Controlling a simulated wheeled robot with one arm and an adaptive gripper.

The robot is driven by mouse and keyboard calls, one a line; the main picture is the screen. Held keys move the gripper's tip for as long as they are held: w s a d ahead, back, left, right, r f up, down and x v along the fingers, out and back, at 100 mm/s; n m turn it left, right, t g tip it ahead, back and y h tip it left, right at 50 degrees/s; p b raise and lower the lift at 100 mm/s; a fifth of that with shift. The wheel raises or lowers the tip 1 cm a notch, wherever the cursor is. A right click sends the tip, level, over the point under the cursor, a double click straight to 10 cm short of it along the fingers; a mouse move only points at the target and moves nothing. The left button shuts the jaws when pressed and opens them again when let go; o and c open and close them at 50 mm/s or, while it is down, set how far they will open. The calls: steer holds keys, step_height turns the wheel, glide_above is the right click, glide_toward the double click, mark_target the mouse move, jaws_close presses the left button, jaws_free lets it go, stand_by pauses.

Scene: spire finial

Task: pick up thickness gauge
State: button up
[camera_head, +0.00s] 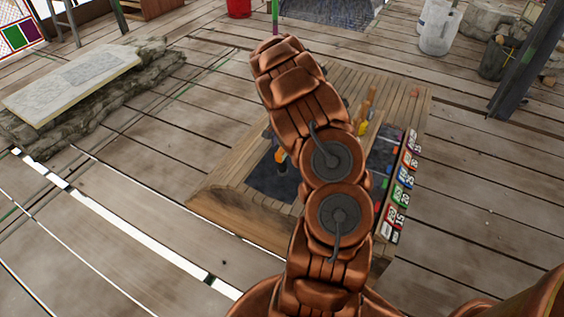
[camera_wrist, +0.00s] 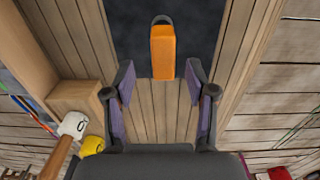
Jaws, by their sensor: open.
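In the wrist view an orange block-like object (camera_wrist: 162,52) with a dark loop at its far end lies on a dark inset panel and reaches over the wooden slats. It may be the thickness gauge, but I cannot be sure. My gripper (camera_wrist: 159,76) is open, with one finger on each side of the object's near end. Nothing is held, and I cannot tell how far above the object the fingers are. In the head view a bit of orange (camera_head: 281,157) shows beside my arm, which hides most of that area.
A wooden platform (camera_head: 235,215) carries dark panels and a row of coloured numbered blocks (camera_head: 398,195) along its right. A white-headed hammer (camera_wrist: 73,125) and a yellow object (camera_wrist: 92,145) lie left of my gripper. A stone slab (camera_head: 75,80) stands at left; plank floor is open around.

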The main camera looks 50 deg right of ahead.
mark_target(282, 150)
steer(key=shift+w+a+f, duration=0.1)
steer(key=shift+a+f, duration=0.05)
steer(key=shift+f, duration=1.75)
jaws_close()
